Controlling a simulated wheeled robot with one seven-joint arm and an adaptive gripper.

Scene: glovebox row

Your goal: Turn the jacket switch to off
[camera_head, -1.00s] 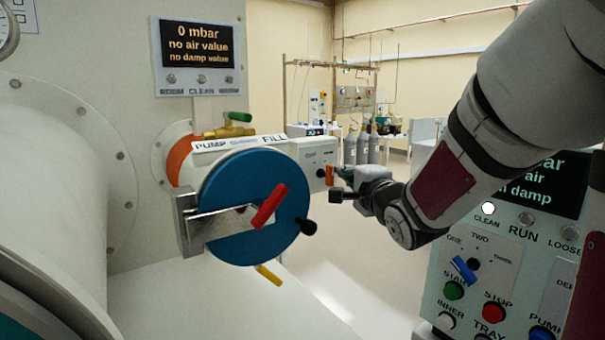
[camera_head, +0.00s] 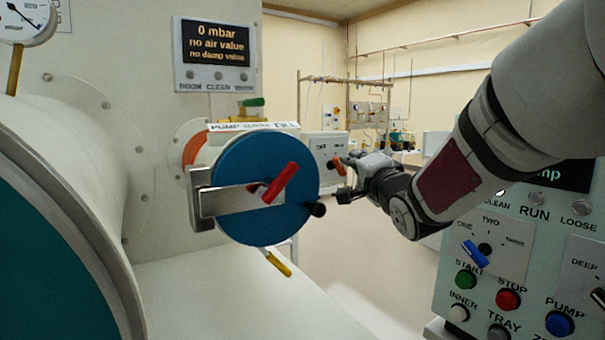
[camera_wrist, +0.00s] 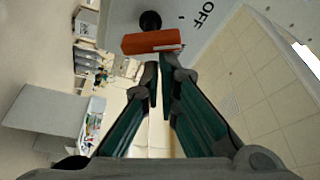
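The jacket switch is an orange bar handle (camera_head: 339,166) on a black hub, on the white box marked OFF (camera_head: 322,148) behind the blue round door. In the head view the handle leans, its upper end to the left. In the wrist view the orange handle (camera_wrist: 153,42) lies across the picture just beyond my fingertips, with OFF printed to its upper right. My gripper (camera_head: 348,180) is at the handle's right side and low end. Its fingers (camera_wrist: 158,72) are drawn together with nothing visible between them; whether they touch the handle is unclear.
The blue round door (camera_head: 245,210) with its red handle (camera_head: 280,183) stands left of my gripper, a black knob (camera_head: 318,210) close by. A button panel (camera_head: 500,255) stands at the right under my arm. Open floor (camera_head: 385,265) lies between.

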